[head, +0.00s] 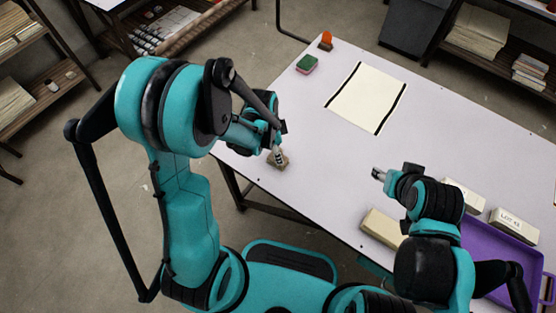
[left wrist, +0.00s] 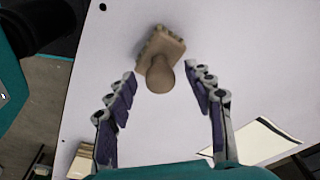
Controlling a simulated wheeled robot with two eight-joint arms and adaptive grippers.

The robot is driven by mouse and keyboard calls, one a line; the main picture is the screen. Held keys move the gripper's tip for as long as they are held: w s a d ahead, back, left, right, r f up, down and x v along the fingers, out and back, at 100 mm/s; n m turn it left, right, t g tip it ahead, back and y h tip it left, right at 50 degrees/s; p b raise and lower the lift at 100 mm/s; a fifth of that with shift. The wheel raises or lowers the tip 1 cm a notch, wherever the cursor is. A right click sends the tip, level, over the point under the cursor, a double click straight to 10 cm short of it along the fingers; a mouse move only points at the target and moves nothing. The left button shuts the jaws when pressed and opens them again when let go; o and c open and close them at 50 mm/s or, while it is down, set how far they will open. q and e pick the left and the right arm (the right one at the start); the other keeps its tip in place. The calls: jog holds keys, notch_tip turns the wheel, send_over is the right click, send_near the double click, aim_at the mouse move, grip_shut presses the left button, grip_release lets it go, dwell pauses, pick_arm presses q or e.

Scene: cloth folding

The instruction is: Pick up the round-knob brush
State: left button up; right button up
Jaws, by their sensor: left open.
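The round-knob brush (left wrist: 168,55) is tan, with a rectangular head and a rounded knob pointing toward the camera in the left wrist view. It lies on the white table, and in the head view the brush (head: 284,163) sits near the table's left edge. My left gripper (head: 277,150) is just above it, open. In the left wrist view the knob is between and slightly beyond the fingertips, with visible gaps at both sides. In the head view the gripper partly covers the brush. My right gripper (head: 379,174) is over the table's middle, away from the brush; its jaw opening is unclear.
A cream cloth (head: 367,97) with black edges lies flat at the back. A green-and-pink sponge (head: 306,64) and an orange object (head: 326,41) are at the far left corner. A beige block (head: 383,228), labelled boxes (head: 514,226) and a purple tray (head: 483,243) are at right.

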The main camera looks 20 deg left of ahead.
pick_arm(q)
jog(key=shift+f, duration=0.65)
jog(key=shift+r, duration=0.1)
jog(key=shift+c, duration=1.2)
grip_shut()
notch_tip(320, 180, up, 4)
jog(key=shift+r+p, duration=0.15)
jog(key=shift+p, duration=1)
jog(key=s+d+r+p, duration=0.3)
jog(key=d+r, duration=0.3)
jog(key=d, duration=0.5)
jog(key=shift+d+r+p, duration=0.25)
jog(key=shift+r+p, duration=0.05)
jog(key=shift+r, duration=0.05)
